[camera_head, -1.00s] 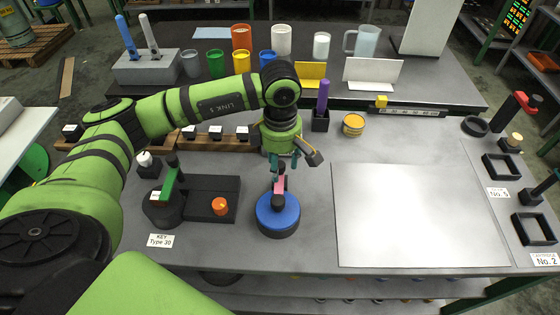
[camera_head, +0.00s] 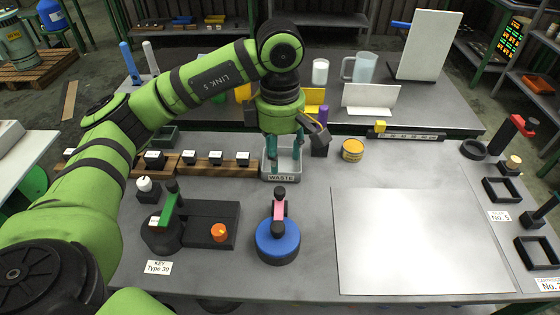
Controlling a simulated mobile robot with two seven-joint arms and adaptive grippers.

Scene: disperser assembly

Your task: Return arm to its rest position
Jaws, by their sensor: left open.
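My left arm (camera_head: 215,80) comes in from the left, raised over the table. My left gripper (camera_head: 284,148) hangs above the table, open and empty, in front of the grey waste bin (camera_head: 281,177) as seen here. Below it, nearer me, a blue round disc (camera_head: 277,246) on a black base stands on the table. A black-and-pink upright piece (camera_head: 279,208) stands on the disc, apart from the gripper. My right gripper is not in view.
A black fixture with a green lever (camera_head: 168,212) and orange knob (camera_head: 219,232) stands at left. Small keys sit on wooden racks (camera_head: 222,168) behind it. A yellow tin (camera_head: 352,150) stands at the back. A large pale sheet (camera_head: 415,240) lies at right, clear of objects.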

